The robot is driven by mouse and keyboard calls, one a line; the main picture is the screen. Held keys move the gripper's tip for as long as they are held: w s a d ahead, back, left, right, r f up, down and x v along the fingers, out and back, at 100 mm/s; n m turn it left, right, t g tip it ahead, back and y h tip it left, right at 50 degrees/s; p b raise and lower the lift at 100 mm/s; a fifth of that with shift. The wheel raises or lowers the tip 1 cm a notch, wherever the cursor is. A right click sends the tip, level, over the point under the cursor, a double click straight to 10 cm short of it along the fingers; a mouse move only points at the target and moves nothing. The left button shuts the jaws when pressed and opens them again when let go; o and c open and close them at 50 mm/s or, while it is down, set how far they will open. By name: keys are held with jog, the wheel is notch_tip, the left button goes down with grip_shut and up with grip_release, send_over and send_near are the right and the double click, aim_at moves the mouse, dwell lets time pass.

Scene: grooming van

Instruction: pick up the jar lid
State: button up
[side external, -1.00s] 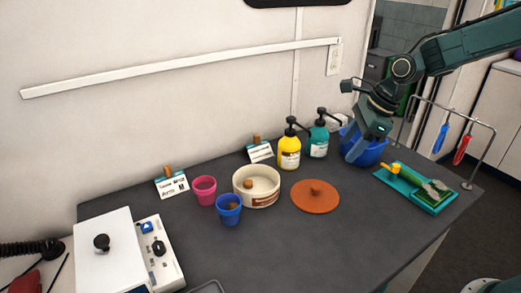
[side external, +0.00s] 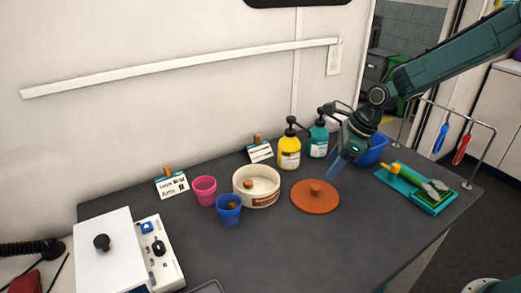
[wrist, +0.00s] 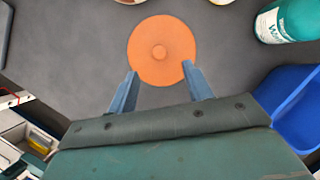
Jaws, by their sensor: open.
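The jar lid (side external: 315,198) is a flat orange-brown disc with a small round knob in its middle. It lies on the dark grey table, right of the cream bowl. In the wrist view the lid (wrist: 162,51) is whole, just beyond my fingertips. My gripper (side external: 333,172) is above the table, a little up and right of the lid in the side view. In the wrist view my gripper (wrist: 159,70) has its two blue-grey fingers apart with nothing held, the tips overlapping the lid's near edge in the picture.
Yellow (side external: 289,153) and teal (side external: 318,140) pump bottles stand behind the lid. A blue bowl (side external: 373,150) and a teal tray (side external: 418,190) with a brush are to the right. The cream bowl (side external: 257,188) and pink (side external: 204,190) and blue (side external: 229,209) cups are left. The table front is mostly clear.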

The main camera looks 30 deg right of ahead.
aim_at(317, 186)
jog(key=shift+x, duration=1.65)
jog(key=shift+x, duration=2.55)
jog(key=shift+s, duration=0.15)
jog(key=shift+c, duration=0.2)
jog(key=c, duration=1)
